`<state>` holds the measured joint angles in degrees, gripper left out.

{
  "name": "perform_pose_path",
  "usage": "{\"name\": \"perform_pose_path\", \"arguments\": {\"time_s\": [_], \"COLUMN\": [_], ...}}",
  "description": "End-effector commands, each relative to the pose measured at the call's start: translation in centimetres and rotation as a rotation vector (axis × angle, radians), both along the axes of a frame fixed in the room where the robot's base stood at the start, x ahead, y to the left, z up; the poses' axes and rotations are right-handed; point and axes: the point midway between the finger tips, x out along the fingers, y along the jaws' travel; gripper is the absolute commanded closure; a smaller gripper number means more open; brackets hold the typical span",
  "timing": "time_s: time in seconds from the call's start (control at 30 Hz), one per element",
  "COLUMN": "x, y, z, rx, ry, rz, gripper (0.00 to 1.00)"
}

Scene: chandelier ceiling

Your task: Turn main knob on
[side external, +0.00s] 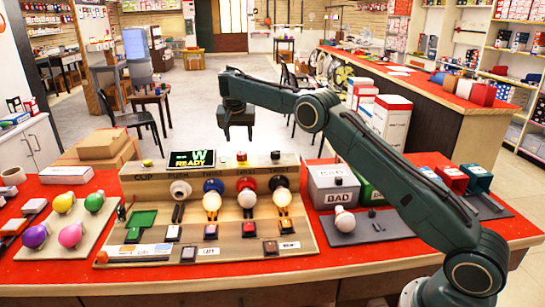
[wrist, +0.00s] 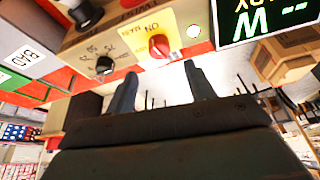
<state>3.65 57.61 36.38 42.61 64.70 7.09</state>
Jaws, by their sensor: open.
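The main knob (wrist: 158,46) is red and sits on a yellow plate with "ON" lettering, seen upside down in the wrist view. In the side view the knob (side external: 241,157) is a small red shape on the top back of the wooden test panel (side external: 130,178). My gripper (wrist: 160,72) is open and empty, its two dark fingers apart, with the knob showing between and beyond their tips. In the side view my gripper (side external: 238,134) hangs above and behind the panel, clear of the knob. The exact gap cannot be told.
A black dial (wrist: 104,65) with numbers is beside the yellow plate. A lit "READY" display (side external: 192,158) is on its other side. Several bulbs stand in the panel's sockets. A grey "BAD" box (side external: 333,187) is right of the panel. The air around my gripper is free.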

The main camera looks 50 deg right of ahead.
Motion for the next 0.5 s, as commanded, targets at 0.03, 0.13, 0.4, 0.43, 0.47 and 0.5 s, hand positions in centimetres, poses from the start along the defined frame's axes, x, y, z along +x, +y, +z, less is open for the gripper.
{"name": "perform_pose_path", "arguments": {"time_s": [0.03, 0.13, 0.4, 0.43, 0.47, 0.5], "x": [0.0, -0.1, -0.5, -0.6, -0.8, -1.0], "y": [-0.2, -0.5, -2.1, -2.2, -2.3, -2.5], "z": [0.2, 0.5, 2.4, 2.7, 2.9, 3.2], "rx": [-0.002, -0.004, -0.014, -0.015, -0.015, -0.015], "ry": [0.0, 0.003, 0.015, 0.016, 0.018, 0.017], "rz": [0.008, 0.048, 0.277, 0.311, 0.346, 0.392], "gripper": [0.46, 0.46, 0.46, 0.46, 0.46, 0.46]}}
